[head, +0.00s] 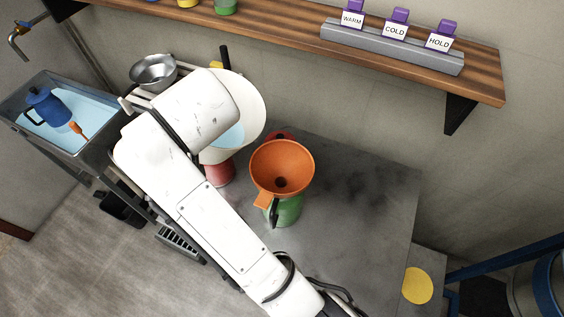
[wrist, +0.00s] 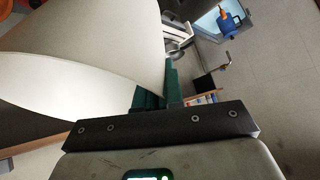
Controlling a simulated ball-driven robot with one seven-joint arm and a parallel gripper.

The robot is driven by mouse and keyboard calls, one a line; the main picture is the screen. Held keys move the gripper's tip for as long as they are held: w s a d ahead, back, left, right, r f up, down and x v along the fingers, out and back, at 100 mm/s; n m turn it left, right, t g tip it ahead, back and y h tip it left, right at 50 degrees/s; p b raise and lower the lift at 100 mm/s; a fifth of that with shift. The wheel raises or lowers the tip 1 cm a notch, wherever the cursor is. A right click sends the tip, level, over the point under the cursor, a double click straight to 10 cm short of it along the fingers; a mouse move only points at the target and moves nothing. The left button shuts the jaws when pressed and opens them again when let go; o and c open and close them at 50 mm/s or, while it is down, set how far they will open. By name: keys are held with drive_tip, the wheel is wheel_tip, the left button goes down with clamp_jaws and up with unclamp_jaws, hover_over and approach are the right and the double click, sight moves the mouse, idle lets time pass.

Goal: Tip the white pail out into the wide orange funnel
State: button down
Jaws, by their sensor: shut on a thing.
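The white pail (head: 252,103) is in the head view, left of and behind the funnel, partly hidden by my white arm. Pale blue liquid (head: 231,137) shows inside it, toward its near side. The wide orange funnel (head: 282,160) sits upright in a green container (head: 289,211) on the grey bench. The pail is beside the funnel, not over it. In the wrist view the pail (wrist: 85,45) fills the upper left. My gripper (wrist: 160,90), with green fingers, is shut at the pail's edge; the exact grip is hidden. How far the pail tilts is hard to tell.
A red container (head: 219,172) stands just below the pail in the picture. A metal bowl (head: 153,71) and a sink with a blue jug (head: 48,107) are at left. A wooden shelf (head: 290,28) runs above. The bench right of the funnel (head: 365,205) is clear.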

drive_tip(key=shift+s+d+f+t+y, duration=0.25)
drive_tip(key=shift+d+y, duration=0.2)
drive_tip(key=shift+d, duration=0.15)
drive_tip(key=shift+s+d+f+t+y, duration=0.15)
drive_tip(key=shift+d+t+y, duration=0.1)
drive_tip(key=shift+d+y, duration=0.25)
